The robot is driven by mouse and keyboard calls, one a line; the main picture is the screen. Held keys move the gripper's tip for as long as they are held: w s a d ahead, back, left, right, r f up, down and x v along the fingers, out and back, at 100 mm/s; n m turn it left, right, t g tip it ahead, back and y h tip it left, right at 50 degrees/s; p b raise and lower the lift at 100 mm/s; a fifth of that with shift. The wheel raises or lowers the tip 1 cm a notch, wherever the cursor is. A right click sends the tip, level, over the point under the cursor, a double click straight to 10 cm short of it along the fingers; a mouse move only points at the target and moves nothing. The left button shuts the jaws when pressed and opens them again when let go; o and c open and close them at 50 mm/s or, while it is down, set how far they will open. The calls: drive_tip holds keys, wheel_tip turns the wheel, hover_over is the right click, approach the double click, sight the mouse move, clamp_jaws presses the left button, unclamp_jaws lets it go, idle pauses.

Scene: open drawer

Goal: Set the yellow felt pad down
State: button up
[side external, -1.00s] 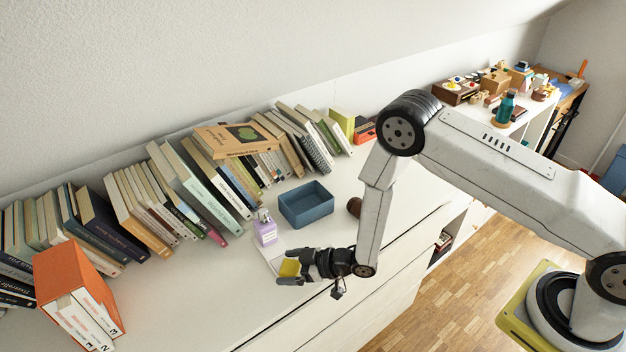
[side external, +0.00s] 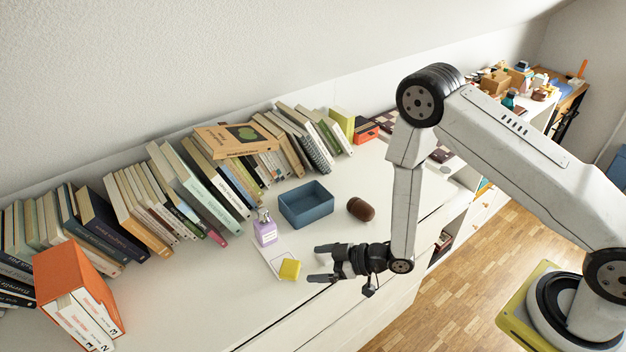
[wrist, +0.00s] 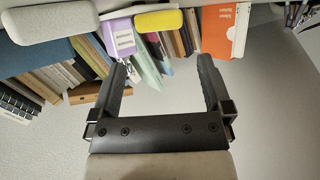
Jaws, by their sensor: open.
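The yellow felt pad (side external: 289,270) rests on the white cabinet top near its front edge, at the right end of a thin pale sheet (side external: 268,257). The pad (wrist: 158,20) also shows at the top of the wrist view, beyond my fingertips. My gripper (side external: 319,263) is open and empty, just right of the pad and apart from it. In the wrist view my gripper's two fingers (wrist: 162,62) are spread wide with nothing between them.
A lavender bottle (side external: 265,231) stands behind the pad, with a blue open box (side external: 306,214) to its right. A brown rounded object (side external: 361,209) lies right of the box. Leaning books (side external: 190,186) line the wall. An orange-covered stack (side external: 75,285) stands at the left.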

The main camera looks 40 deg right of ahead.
drive_tip(key=shift+v, duration=2.2)
drive_tip(key=w+d+r+m+g+h, duration=0.2)
drive_tip(key=d+r+m+g+h, duration=0.1)
drive_tip(key=d+r+h, duration=0.45)
drive_tip(key=s+d+r+m+g+h, duration=0.1)
drive_tip(key=s+d+r+m+g, duration=0.3)
drive_tip(key=s+r, duration=0.5)
drive_tip(key=shift+s+d+r+m+g, duration=0.2)
drive_tip(key=shift+s+r+m+g, duration=0.3)
drive_tip(key=shift+s, duration=0.65)
drive_tip(key=shift+f, duration=0.2)
